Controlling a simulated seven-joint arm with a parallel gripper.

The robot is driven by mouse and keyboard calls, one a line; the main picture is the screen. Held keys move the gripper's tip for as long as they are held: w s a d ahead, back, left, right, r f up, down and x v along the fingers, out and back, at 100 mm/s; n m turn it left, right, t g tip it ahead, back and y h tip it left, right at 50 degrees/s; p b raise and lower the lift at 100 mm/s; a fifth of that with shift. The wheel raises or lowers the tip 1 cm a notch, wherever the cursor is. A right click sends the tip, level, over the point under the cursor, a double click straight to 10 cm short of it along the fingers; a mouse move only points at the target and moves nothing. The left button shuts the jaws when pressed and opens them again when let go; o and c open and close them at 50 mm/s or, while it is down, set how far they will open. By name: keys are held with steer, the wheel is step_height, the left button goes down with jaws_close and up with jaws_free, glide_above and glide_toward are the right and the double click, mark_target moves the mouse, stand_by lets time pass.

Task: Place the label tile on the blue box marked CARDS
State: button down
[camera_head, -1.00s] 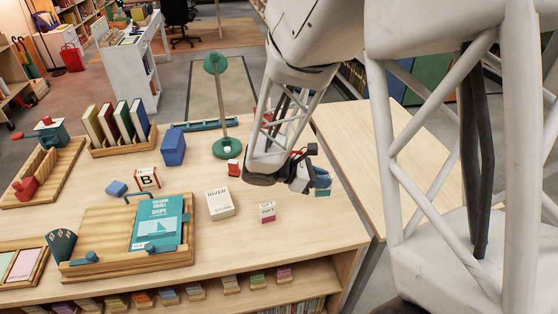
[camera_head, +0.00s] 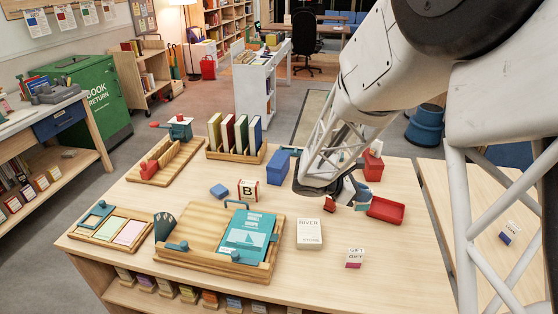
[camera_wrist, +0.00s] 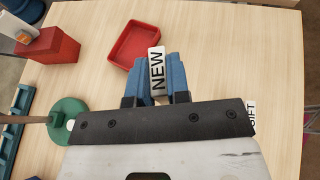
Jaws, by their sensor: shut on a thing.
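A white tile reading NEW (camera_wrist: 157,70) is upright between the blue fingertips of my gripper (camera_wrist: 158,82) in the wrist view. The gripper is shut on it. In the head view my gripper (camera_head: 350,192) hangs over the table right of the blue box, and its fingertips and tile are mostly hidden by the arm. A blue box (camera_head: 277,163) stands at the table's back, behind a white block marked B; I can read no CARDS marking on it.
A red tray (camera_wrist: 134,46) lies just beyond the tile, with a red box (camera_wrist: 50,47) to its left. A green stand base (camera_wrist: 70,118) is left of my gripper.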

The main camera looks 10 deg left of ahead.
steer(key=w+a+r+n+t+y, duration=0.1)
steer(key=w+a, duration=0.4)
steer(key=a, duration=0.7)
steer(key=w+a+r+n+t+y, duration=0.1)
steer(key=w+a+n+t, duration=0.3)
steer(key=a, duration=0.8)
steer(key=shift+w+a+r+n+t+y, duration=0.25)
steer(key=shift+w+t+y, duration=0.2)
steer(key=shift+w, duration=0.25)
glide_above(278, 160)
steer(key=f, duration=0.1)
steer(key=shift+d+f, duration=0.1)
steer(key=shift+f, duration=0.1)
steer(key=shift+s+f, duration=0.1)
steer(key=shift+f, duration=0.05)
steer(key=shift+f, duration=1.65)
steer(key=shift+f, duration=0.15)
